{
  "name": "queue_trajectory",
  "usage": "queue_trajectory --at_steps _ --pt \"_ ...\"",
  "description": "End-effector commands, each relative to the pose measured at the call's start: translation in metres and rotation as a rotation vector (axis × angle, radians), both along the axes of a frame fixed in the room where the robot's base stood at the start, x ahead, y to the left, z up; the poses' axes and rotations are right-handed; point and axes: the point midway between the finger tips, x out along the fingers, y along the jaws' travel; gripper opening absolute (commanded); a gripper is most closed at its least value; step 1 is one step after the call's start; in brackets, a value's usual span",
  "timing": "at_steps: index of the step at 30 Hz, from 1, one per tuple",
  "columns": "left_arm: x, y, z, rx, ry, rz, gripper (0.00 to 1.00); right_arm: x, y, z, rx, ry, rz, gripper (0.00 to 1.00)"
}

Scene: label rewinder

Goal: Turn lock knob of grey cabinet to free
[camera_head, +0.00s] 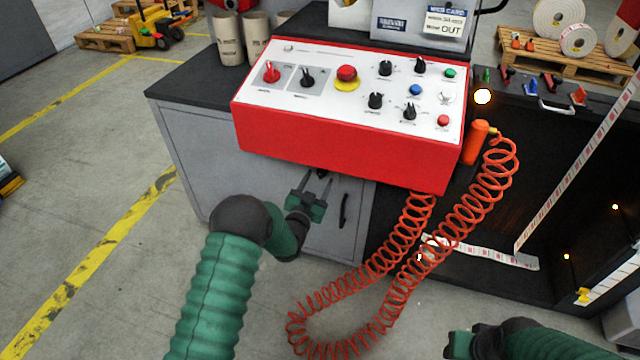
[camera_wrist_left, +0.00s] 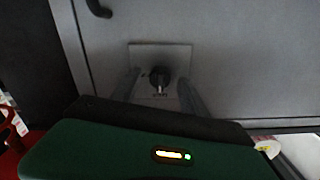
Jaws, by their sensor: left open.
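The grey cabinet (camera_head: 205,150) stands under the red control box, with a dark vertical handle (camera_head: 344,210) on its door. The black lock knob (camera_wrist_left: 159,78) sits on a light square plate (camera_wrist_left: 143,56) in the left wrist view. In the head view the knob is mostly hidden near my gripper. My left gripper (camera_head: 318,178) is open, facing the cabinet front. In the wrist view its two fingers (camera_wrist_left: 160,88) lie on either side of the knob, with gaps visible; I cannot tell how deep they reach. My right gripper (camera_head: 458,345) shows partly at the bottom right; its fingers are unclear.
The red control box (camera_head: 340,155) overhangs the cabinet front just above my left gripper. A coiled orange air hose (camera_head: 400,240) hangs to the right of the door. Open grey floor (camera_head: 130,270) lies to the left.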

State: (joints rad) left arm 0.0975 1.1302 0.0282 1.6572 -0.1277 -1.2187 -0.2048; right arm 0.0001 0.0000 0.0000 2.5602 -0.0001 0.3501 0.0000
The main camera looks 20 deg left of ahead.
Motion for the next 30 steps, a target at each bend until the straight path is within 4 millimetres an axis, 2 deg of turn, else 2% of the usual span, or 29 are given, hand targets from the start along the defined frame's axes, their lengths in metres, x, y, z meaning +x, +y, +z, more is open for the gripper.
queue_trajectory --at_steps 1,4,13,24,30 --pt "0.007 0.000 -0.003 0.000 -0.002 0.000 0.52 0.000 0.000 -0.006 0.000 0.000 0.000 0.36" --pt "0.016 -0.001 -0.002 0.000 0.000 0.000 0.52 0.000 0.000 -0.009 0.000 0.000 0.000 0.36" --pt "0.020 -0.001 0.000 0.000 0.002 0.000 0.51 0.000 0.000 -0.008 0.000 0.000 0.000 0.36" --pt "0.019 -0.001 0.000 0.000 0.002 0.000 0.02 0.000 0.000 -0.008 0.000 0.000 0.000 0.36" --pt "0.019 -0.001 0.000 0.002 0.002 0.000 0.00 0.000 0.000 -0.008 0.000 0.000 0.000 0.36"
